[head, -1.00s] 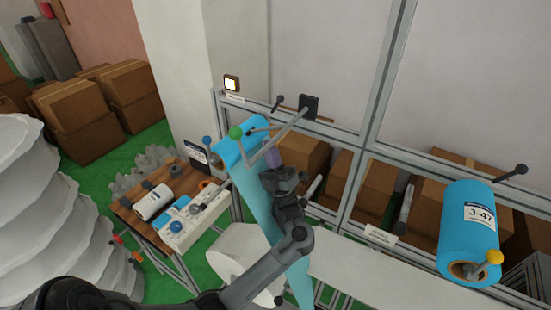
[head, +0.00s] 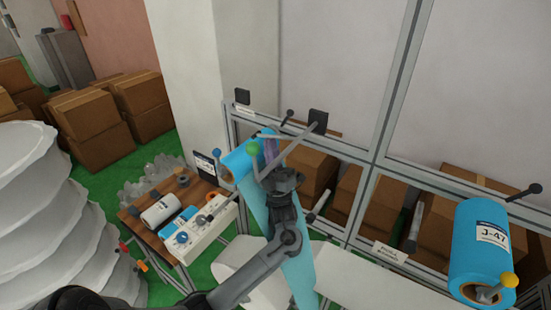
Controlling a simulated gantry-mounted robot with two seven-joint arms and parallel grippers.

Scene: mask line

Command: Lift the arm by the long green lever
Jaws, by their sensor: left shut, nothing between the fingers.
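The long green lever (head: 255,163) is a thin grey rod with a green ball at its end. It stands beside a grey arm bar (head: 296,145) that runs from a black wall mount (head: 318,121). A small blue roll (head: 236,164) sits just left of the lever, with a blue sheet (head: 255,200) hanging down. My left gripper (head: 270,172) is shut and empty, right at the lower side of the lever and bar. I cannot tell whether it touches them. My right gripper is not in view.
A large blue roll labelled J-47 (head: 480,240) with a yellow knob hangs at the right. A side table (head: 135,212) holds a white roll and a control box with blue knobs (head: 195,235). White stacked rolls (head: 40,220) stand at the left. An aluminium frame (head: 400,90) backs the scene.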

